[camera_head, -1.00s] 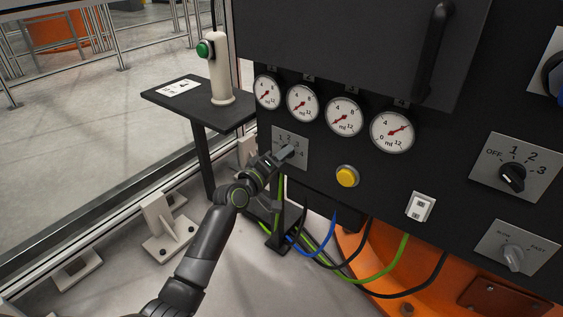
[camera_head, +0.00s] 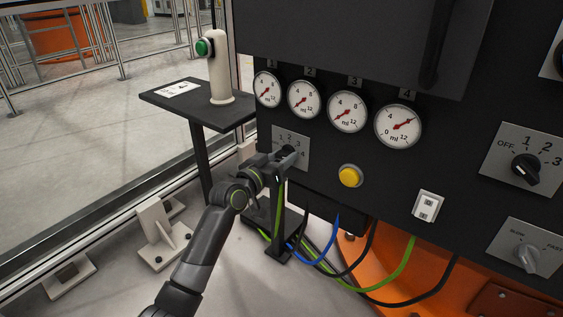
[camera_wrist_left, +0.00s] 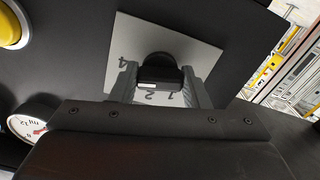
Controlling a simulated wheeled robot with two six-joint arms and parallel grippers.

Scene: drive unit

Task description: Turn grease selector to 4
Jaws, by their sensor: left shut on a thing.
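The grease selector is a grey plate (camera_head: 293,138) numbered 1 to 4 on the black panel, below the left gauges. Its black knob (camera_wrist_left: 160,66) shows in the left wrist view, in the middle of the plate. My left gripper (camera_head: 286,156) is at the selector and covers part of it in the head view. In the left wrist view, its fingers (camera_wrist_left: 160,84) are shut on the knob, one on each side. The knob's white mark lies near the 2. The 4 is visible at left; the 3 is hidden there. My right gripper is not in view.
A yellow button (camera_head: 350,176) and a white switch (camera_head: 428,206) sit right of the selector. Numbered gauges line the panel above. A black stand (camera_head: 198,100) with a green-button post (camera_head: 217,70) is at left. Cables (camera_head: 330,236) hang below the panel.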

